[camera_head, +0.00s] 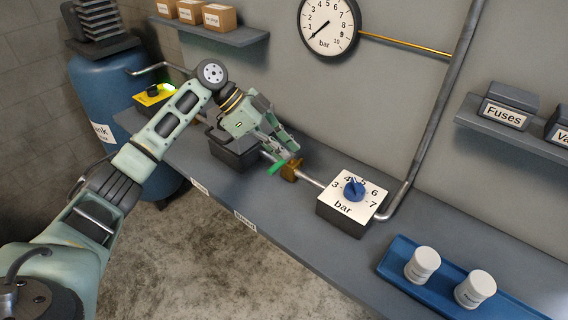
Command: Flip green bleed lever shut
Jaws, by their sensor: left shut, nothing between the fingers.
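The green bleed lever (277,168) sticks out to the left and toward the front from a small brass valve (291,170) on the pipe along the bench. My left gripper (287,147) is just behind and above the lever, with its fingers shut and empty, pointing down and to the right. From this angle I cannot tell whether the fingertips touch the valve. My right gripper is out of view.
A regulator box with a blue knob (354,189) stands right of the valve on the grey bench (290,225). A blue tray (404,245) with two white jars is at right. A round gauge (328,25) hangs above.

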